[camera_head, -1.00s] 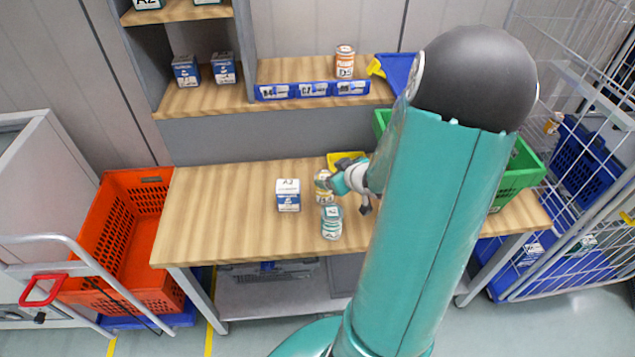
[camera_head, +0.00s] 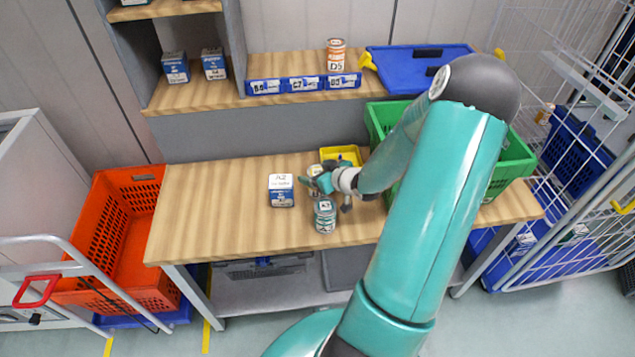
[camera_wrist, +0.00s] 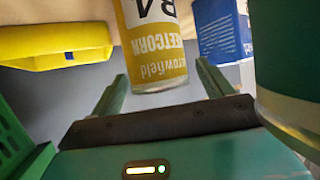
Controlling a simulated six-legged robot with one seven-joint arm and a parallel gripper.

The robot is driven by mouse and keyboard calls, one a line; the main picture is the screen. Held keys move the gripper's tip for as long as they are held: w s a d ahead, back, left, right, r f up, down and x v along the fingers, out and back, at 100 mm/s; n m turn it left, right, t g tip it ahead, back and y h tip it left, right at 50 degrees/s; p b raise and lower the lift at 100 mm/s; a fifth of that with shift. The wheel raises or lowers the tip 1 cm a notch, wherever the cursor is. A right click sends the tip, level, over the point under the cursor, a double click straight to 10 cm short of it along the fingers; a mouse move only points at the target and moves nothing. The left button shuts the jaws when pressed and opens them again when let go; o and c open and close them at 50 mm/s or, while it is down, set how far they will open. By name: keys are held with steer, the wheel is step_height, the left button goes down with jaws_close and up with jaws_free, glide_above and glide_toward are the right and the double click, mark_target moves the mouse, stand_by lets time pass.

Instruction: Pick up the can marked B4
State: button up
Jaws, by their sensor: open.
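The can marked B4 (camera_wrist: 155,45) is a yellow and white sweetcorn can, upside down in the wrist view. In the head view it stands on the wooden table, mostly hidden behind my gripper (camera_head: 323,184). In the wrist view my gripper (camera_wrist: 160,88) is open, with one finger to either side of the can's near end. Whether either finger touches it, I cannot tell. A green-labelled can (camera_head: 325,216) stands just in front of my gripper, and fills the right edge of the wrist view (camera_wrist: 288,50).
A blue and white box marked A2 (camera_head: 281,191) stands left of my gripper. A yellow tray (camera_head: 341,153) lies behind it and a green crate (camera_head: 512,160) stands right. The table's left part is clear. An orange tote (camera_head: 108,225) stands left of the table.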

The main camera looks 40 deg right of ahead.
steer(key=c, duration=1.3)
steer(key=shift+r, duration=0.1)
